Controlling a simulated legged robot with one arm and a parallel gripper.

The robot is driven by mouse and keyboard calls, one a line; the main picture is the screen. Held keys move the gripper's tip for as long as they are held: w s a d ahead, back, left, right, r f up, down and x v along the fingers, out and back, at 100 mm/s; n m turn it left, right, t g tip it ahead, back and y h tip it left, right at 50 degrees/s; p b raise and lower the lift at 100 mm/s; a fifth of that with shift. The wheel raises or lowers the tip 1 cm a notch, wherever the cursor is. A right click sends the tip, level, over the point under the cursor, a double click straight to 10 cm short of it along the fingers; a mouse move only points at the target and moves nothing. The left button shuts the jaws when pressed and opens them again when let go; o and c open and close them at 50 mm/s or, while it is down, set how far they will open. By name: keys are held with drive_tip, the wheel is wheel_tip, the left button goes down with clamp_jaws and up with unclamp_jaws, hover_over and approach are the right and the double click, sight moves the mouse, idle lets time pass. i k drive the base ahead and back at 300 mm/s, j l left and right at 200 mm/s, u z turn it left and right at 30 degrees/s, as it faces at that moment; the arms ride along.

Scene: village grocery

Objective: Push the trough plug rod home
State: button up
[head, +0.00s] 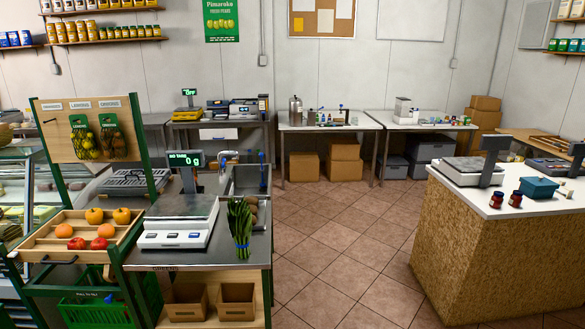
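A metal trough (238,184) is set into the left counter, behind the bunch of greens. A tap-like fitting (222,157) stands at its left rear. A small upright blue piece (262,158) shows at the trough's far right side. It may be the top of the plug rod, but it is too small to tell, and how far down it sits cannot be seen. Brown round produce (252,206) lies in the near end of the trough. The trough's floor is mostly hidden. My gripper is not in view.
A scale (180,222) with a "0 g" display and the greens (239,228) stand on the steel counter (205,257) in front of the trough. A fruit rack (75,240) is at left. Open tiled floor (345,240) lies between this counter and the cork-fronted one (500,240).

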sight(262, 185)
drive_tip(key=i, duration=3.45)
drive_tip(key=i+u, duration=0.2)
drive_tip(key=i, duration=0.4)
drive_tip(key=i+l+u, duration=0.15)
drive_tip(key=i, duration=0.4)
drive_tip(key=l, duration=0.1)
